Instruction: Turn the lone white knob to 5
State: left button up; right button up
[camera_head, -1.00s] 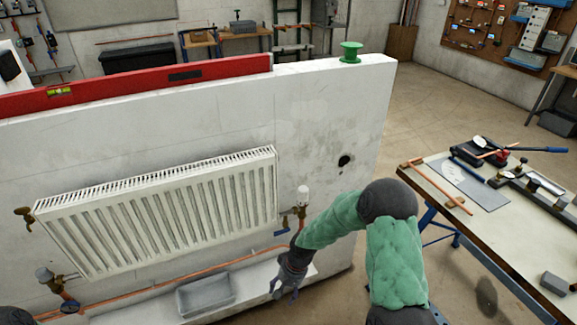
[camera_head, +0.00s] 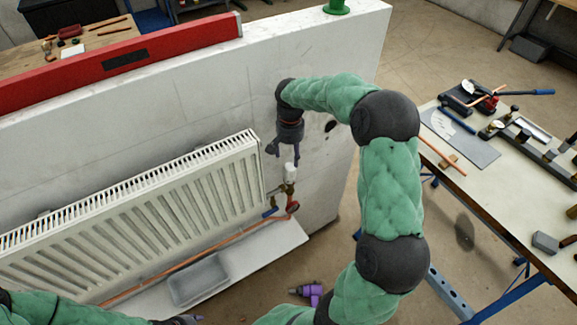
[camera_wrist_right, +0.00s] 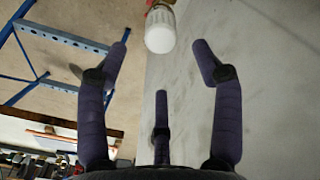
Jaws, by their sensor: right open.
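The white knob (camera_head: 291,172) is a small upright cylinder on a brass valve at the right end of the white radiator (camera_head: 130,205). In the right wrist view the knob (camera_wrist_right: 160,30) shows at the top centre, just beyond and between the spread fingertips. My right gripper (camera_head: 284,155) is open, points down and is just above the knob. I see no clear contact. Any numbers on the knob are too small to read. My left gripper (camera_head: 182,320) shows only as a dark part at the bottom edge, and its fingers are cut off.
A red spirit level (camera_head: 120,62) lies along the top of the white wall panel. A copper pipe (camera_head: 190,258) and a grey tray (camera_head: 200,280) are below the radiator. A purple tool (camera_head: 310,292) lies on the floor. A workbench (camera_head: 500,205) with tools stands at the right.

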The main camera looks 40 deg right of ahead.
aim_at(290, 166)
notch_tip(290, 166, down, 8)
jog(key=shift+f+b, duration=0.1)
jog(key=shift+b, duration=0.6)
jog(key=c, duration=1.2)
